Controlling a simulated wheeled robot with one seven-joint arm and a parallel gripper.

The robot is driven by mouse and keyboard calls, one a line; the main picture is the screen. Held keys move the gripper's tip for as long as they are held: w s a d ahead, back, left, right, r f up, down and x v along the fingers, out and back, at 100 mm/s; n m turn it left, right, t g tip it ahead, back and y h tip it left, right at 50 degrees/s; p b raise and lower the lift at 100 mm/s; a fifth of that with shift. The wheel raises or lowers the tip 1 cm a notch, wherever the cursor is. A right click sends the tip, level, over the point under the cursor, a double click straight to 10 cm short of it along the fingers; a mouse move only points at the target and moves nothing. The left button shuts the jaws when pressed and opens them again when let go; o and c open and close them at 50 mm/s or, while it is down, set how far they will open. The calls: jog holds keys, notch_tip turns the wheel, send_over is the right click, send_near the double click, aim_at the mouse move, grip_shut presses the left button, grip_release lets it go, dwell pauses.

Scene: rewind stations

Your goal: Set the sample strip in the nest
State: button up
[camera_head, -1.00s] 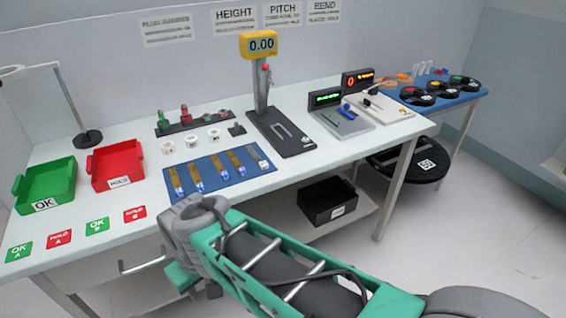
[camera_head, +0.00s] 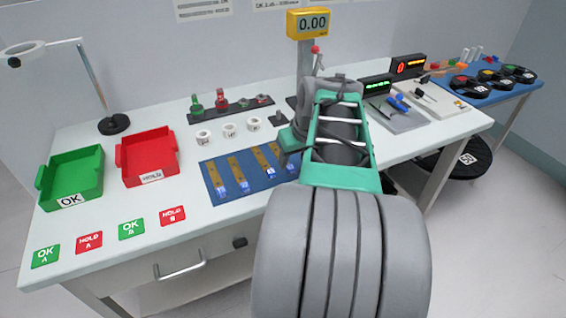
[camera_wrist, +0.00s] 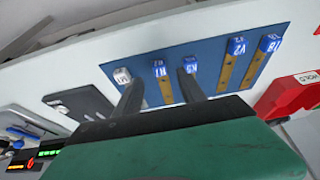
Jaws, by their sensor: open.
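Several amber sample strips with blue-and-white labelled ends lie side by side on a blue mat (camera_head: 215,172). The wrist view shows a strip marked like R1 (camera_wrist: 160,70) and another marked like K5 (camera_wrist: 190,66). My gripper (camera_wrist: 159,78) is open and empty over the mat, its fingers either side of the R1 strip in the picture; the right finger partly covers the K5 strip. Contact cannot be told. The dark slotted base (camera_wrist: 80,101) shows in the wrist view. I cannot tell which part is the nest.
A green OK tray (camera_head: 72,180) and a red HOLD tray (camera_head: 148,157) stand on the left. White rings (camera_head: 229,130) and a dark rack (camera_head: 228,108) lie behind the mat. A grey instrument (camera_head: 398,115) stands right of my arm. The front left table has flat cards.

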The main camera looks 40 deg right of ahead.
aim_at(290, 167)
jog(key=x, duration=0.4)
jog(key=shift+w, duration=0.15)
jog(key=shift+c, duration=0.4)
grip_shut()
